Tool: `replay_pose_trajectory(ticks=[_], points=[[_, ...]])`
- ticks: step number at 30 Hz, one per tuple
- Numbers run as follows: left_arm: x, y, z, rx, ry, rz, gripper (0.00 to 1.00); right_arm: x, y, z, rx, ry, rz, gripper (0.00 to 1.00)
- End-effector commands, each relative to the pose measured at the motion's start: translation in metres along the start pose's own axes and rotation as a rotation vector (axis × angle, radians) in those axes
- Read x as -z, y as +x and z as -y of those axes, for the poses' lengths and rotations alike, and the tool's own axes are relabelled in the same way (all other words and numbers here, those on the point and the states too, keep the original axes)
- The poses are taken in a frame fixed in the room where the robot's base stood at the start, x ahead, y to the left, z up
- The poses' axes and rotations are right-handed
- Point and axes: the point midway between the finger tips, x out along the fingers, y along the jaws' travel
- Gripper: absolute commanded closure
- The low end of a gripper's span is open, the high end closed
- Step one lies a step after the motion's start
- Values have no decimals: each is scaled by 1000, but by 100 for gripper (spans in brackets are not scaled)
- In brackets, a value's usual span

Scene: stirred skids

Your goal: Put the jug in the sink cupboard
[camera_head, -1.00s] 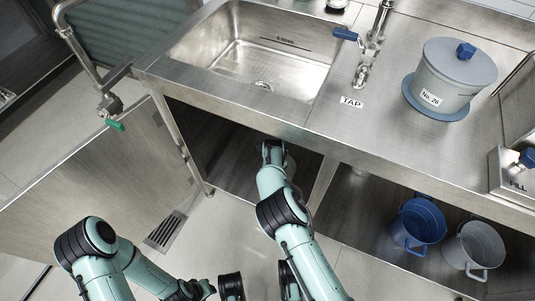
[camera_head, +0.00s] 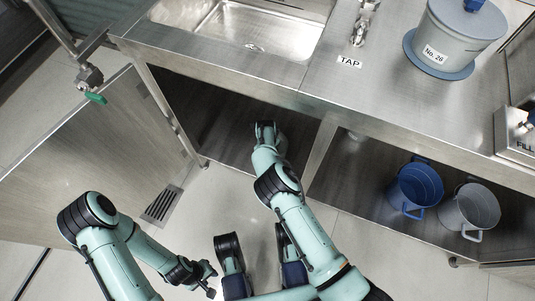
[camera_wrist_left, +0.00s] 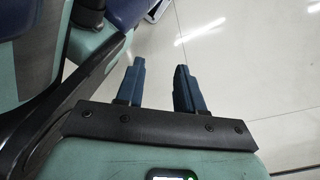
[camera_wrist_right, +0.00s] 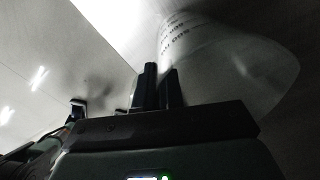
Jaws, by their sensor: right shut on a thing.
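The sink cupboard (camera_head: 215,125) is the open dark bay under the sink. My right arm reaches into its opening, with the wrist below the counter's front edge. In the right wrist view my right gripper (camera_wrist_right: 160,80) is shut on the pale translucent jug (camera_wrist_right: 225,65), which bears printed dark markings. The jug looks tilted there and is blurred. In the head view my right arm mostly hides it. My left gripper (camera_wrist_left: 158,75) is open and empty. In the head view my left gripper (camera_head: 205,280) is low, out in front of the cupboard.
The cupboard door (camera_head: 95,155) stands open at left. A post (camera_head: 322,150) divides the cupboard from the right bay, where a blue bucket (camera_head: 415,190) and a grey bucket (camera_head: 470,208) stand. A lidded pot (camera_head: 455,40) is on the counter. A floor drain (camera_head: 162,203) lies in front.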

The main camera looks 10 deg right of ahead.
Motion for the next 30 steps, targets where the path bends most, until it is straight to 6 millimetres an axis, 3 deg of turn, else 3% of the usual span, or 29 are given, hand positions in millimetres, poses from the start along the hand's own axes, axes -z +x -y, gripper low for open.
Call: replay_pose_trajectory(ticks=[8,11,12,22,30], points=[[0,-1,0,-1,1,-2,63,-1,2,0,0,-1,1,100],[0,-1,-1,-1,1,-2,63,-1,2,0,1,-2,1,70],[0,-1,-1,-1,1,-2,63,-1,2,0,1,-2,1,67],[1,-1,-1,-2,2,-3,63,-1,-3,0,1,0,2,67],[19,-16,-17,-34,25,-78,63,-1,-48,0,1,-1,3,67]])
